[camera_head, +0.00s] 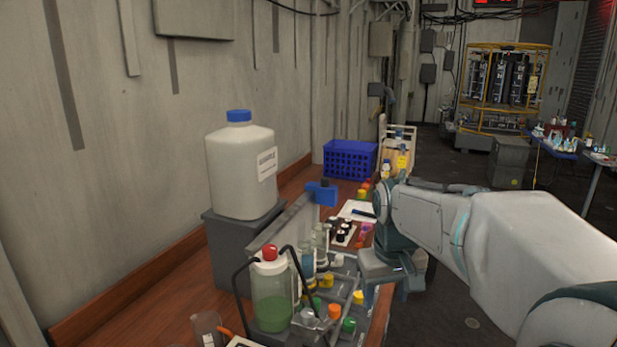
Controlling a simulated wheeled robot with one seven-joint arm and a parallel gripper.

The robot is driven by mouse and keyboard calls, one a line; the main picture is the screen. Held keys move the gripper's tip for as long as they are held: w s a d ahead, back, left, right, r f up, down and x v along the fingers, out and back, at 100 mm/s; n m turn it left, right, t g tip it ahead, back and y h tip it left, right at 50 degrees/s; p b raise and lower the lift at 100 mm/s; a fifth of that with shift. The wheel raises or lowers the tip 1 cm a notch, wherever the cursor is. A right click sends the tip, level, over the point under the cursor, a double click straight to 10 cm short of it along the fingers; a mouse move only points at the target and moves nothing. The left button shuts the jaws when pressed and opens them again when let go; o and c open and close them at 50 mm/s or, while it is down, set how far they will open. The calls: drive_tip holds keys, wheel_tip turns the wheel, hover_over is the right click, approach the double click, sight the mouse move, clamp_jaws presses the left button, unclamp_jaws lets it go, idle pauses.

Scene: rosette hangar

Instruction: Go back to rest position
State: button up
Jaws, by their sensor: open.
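My arm reaches in from the right edge, over the right side of the wooden bench (135,303). My gripper (386,293) hangs at its end, pointing down by the bench's right edge, to the right of the rack of vials. It is open, and I see nothing held in it. The fingers are small and partly hidden by the wrist.
A white jug (240,172) with a blue cap stands on a grey box (240,245). In front is a bottle of green liquid (272,312) with a red cap, beside several capped vials. A blue crate (350,160) sits behind. Dark floor (440,160) lies open beyond.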

drive_tip(key=s+f+m, duration=0.1)
drive_tip(key=s+f, duration=0.2)
drive_tip(key=s, duration=0.5)
drive_tip(key=s+f+m+t, duration=0.1)
drive_tip(key=s+f, duration=0.2)
drive_tip(key=s, duration=0.5)
drive_tip(key=shift+s+d+f, duration=0.2)
drive_tip(key=shift+s+d, duration=0.05)
